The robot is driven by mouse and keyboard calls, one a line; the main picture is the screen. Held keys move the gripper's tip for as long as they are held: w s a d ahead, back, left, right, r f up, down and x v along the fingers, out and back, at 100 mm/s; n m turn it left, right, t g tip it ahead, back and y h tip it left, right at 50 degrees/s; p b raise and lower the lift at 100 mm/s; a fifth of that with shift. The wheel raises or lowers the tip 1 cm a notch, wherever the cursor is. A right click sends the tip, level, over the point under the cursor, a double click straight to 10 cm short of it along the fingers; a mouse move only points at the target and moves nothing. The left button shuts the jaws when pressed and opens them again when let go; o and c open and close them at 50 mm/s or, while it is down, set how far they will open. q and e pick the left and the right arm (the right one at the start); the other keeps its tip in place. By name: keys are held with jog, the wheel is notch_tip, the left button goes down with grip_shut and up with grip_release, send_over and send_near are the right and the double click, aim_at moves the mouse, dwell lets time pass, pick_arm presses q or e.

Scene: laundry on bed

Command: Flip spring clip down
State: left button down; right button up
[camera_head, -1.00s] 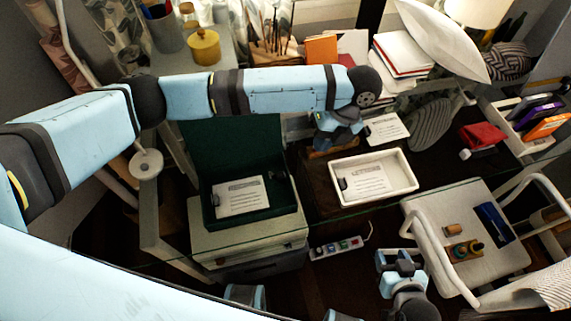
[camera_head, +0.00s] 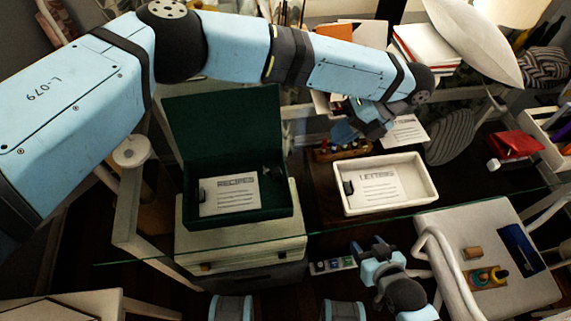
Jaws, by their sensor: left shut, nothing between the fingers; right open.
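A paper marked RECIPES (camera_head: 231,193) lies in the open green box (camera_head: 190,215), with a small black clip (camera_head: 202,194) at its left edge. Another small dark piece (camera_head: 271,173) is at the right in the box. A paper marked LETTERS (camera_head: 382,187) lies in the white tray (camera_head: 432,187), with a black clip (camera_head: 348,187) at its left edge. Whether either clip is up or down is too small to tell. My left gripper (camera_head: 347,131) is shut and empty, behind the white tray. My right gripper (camera_head: 368,247) is open and empty, in front of the tray.
A small wooden holder (camera_head: 325,155) with several items is by my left gripper. Another paper (camera_head: 406,131) lies behind the tray. A glass edge (camera_head: 140,263) crosses in front of the box. A white chair (camera_head: 495,250) with small objects stands at right.

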jog(key=shift+f, duration=0.1)
pick_arm(q)
send_near(281, 171)
notch_tip(281, 171, down, 4)
jog(key=shift+s+a+f, duration=0.1)
jog(key=shift+a+f, duration=0.15)
jog(key=shift+a, duration=0.5)
jog(key=shift+s+a+f, duration=0.1)
jog(key=shift+a+f, duration=0.15)
jog(key=shift+a, duration=0.5)
jog(key=shift+s+a+f, duration=0.1)
jog(key=shift+a+f, duration=0.1)
jog(key=shift+a, duration=0.6)
pick_arm(e)
jog(key=shift+f, duration=0.2)
